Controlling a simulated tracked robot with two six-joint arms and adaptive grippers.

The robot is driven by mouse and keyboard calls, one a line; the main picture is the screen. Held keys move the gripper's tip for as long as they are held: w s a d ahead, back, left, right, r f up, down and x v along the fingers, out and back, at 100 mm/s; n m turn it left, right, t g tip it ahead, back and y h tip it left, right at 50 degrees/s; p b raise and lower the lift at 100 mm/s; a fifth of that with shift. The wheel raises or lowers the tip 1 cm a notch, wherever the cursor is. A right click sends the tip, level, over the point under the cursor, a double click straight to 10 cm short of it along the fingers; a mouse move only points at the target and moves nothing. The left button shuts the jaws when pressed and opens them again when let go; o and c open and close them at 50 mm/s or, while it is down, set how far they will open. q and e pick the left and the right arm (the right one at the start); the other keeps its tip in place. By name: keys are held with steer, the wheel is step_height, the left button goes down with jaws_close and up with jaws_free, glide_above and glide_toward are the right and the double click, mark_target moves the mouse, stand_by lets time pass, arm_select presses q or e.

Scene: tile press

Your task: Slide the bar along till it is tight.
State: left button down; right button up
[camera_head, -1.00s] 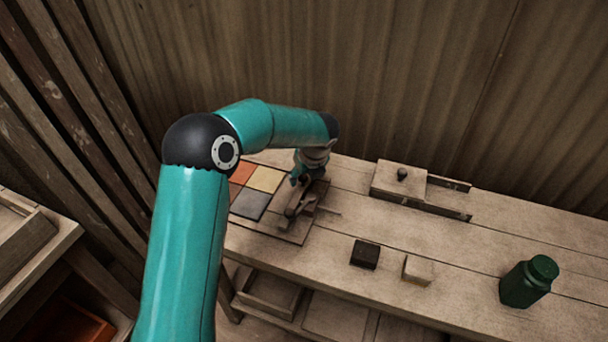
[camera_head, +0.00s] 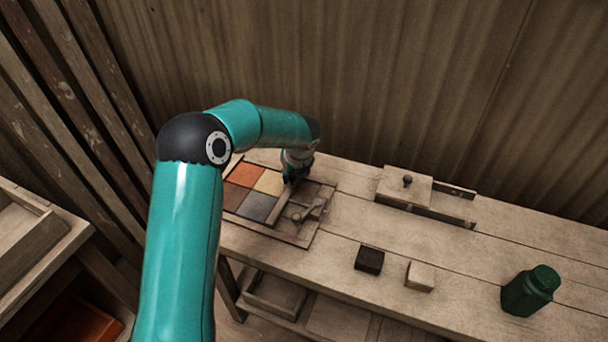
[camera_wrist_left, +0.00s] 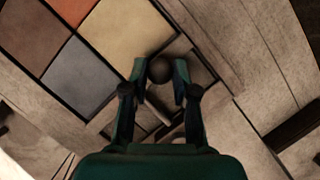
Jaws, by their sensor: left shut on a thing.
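The pressing tray (camera_head: 301,239) lies on the bench with orange, cream, brown and grey tiles (camera_head: 257,207) at its left end. The wooden bar (camera_head: 282,204) stands across the tray, right beside the cream and grey tiles. Whether it touches them along its whole length I cannot tell. My left gripper (camera_head: 293,178) is at the far part of the bar. In the left wrist view its fingers (camera_wrist_left: 160,85) are shut around a dark round knob (camera_wrist_left: 160,68), which they partly hide. A wooden lever piece (camera_head: 309,211) lies in the tray right of the bar.
A wooden box with a knobbed lid (camera_head: 404,190) sits at the back right. A dark block (camera_head: 369,259), a pale block (camera_head: 420,276) and a green bottle (camera_head: 530,291) stand towards the front right. The bench between box and blocks is clear.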

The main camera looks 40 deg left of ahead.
arm_select(q)
steer(key=c, duration=0.9)
jaws_free()
steer(key=shift+c, duration=0.2)
steer(key=shift+r, duration=0.15)
steer(key=v, duration=1.1)
steer(key=shift+s+d+r, duration=0.15)
steer(key=shift+r, duration=0.15)
